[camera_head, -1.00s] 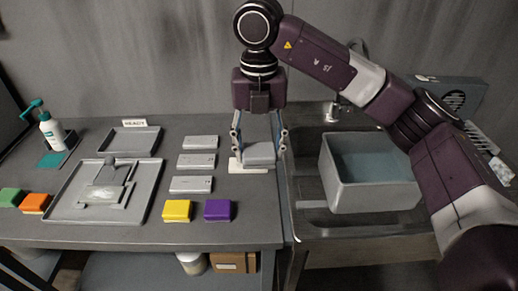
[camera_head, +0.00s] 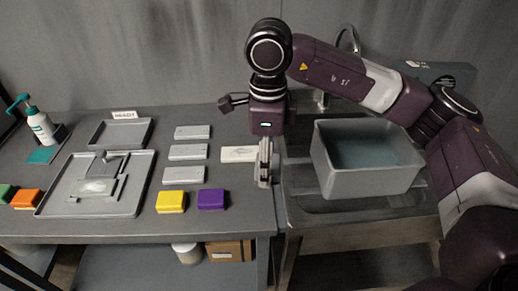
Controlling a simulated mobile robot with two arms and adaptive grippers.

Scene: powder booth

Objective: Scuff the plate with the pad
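A light grey plate (camera_head: 97,187) lies in the fixture on the large grey tray (camera_head: 121,205) at the left. Block-shaped pads stand along the bench front: yellow (camera_head: 171,202), purple (camera_head: 211,199), orange (camera_head: 26,198) and green (camera_head: 5,194). Which pad is meant cannot be told. Three flat grey bars (camera_head: 188,152) lie in a column behind the yellow pad. My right gripper (camera_head: 264,180) points down at the bench's right edge, seen edge-on. Its fingers overlap, so its opening and any grey block in it are unclear. My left gripper is out of view.
A pale labelled strip (camera_head: 238,154) lies beside my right gripper. A grey water basin (camera_head: 372,184) stands in the sink area at the right. A small tray (camera_head: 121,134) with a sign and a pump bottle (camera_head: 40,128) are at the back left.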

